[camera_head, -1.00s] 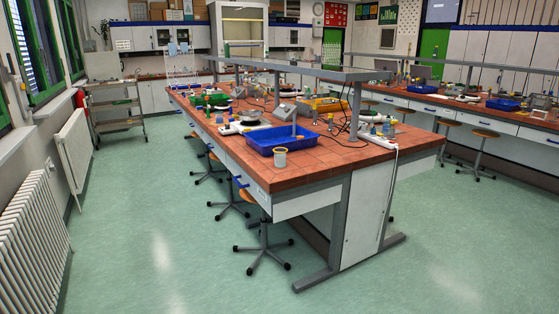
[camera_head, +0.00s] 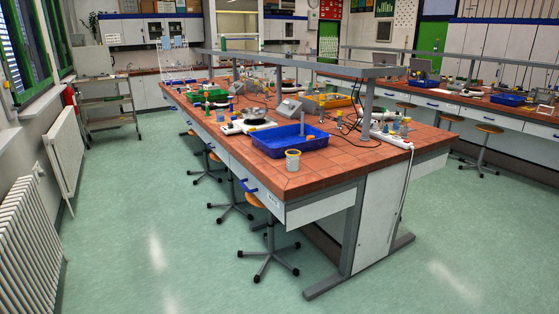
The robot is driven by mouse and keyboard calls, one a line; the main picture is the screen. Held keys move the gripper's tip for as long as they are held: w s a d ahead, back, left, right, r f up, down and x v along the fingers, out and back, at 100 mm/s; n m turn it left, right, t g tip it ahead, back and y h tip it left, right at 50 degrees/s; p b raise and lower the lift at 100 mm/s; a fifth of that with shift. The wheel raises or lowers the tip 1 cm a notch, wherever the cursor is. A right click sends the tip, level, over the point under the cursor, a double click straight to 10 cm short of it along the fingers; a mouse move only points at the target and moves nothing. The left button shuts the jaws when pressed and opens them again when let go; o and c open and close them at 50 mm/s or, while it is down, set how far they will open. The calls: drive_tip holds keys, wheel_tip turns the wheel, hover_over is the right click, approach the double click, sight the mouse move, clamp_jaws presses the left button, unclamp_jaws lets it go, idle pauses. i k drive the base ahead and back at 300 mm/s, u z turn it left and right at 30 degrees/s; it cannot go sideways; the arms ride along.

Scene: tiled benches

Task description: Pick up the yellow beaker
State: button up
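A small beaker (camera_head: 293,160) with a yellow rim and a clear or whitish body stands upright on the near left corner of the red tiled bench (camera_head: 318,174). It is just in front of a blue tray (camera_head: 270,148) and close to the bench's left edge. The beaker is too small to make out any contents. My gripper and arm are not in view.
Stools (camera_head: 267,222) stand under the bench's left side. A grey overhead rail (camera_head: 300,64) on posts runs along the bench. Radiators (camera_head: 30,230) line the left wall. The green floor (camera_head: 150,240) left of the bench is clear.

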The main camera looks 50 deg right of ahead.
sight(292, 157)
drive_tip(key=z, duration=0.1)
drive_tip(key=i, duration=1.35)
drive_tip(key=z, duration=0.45)
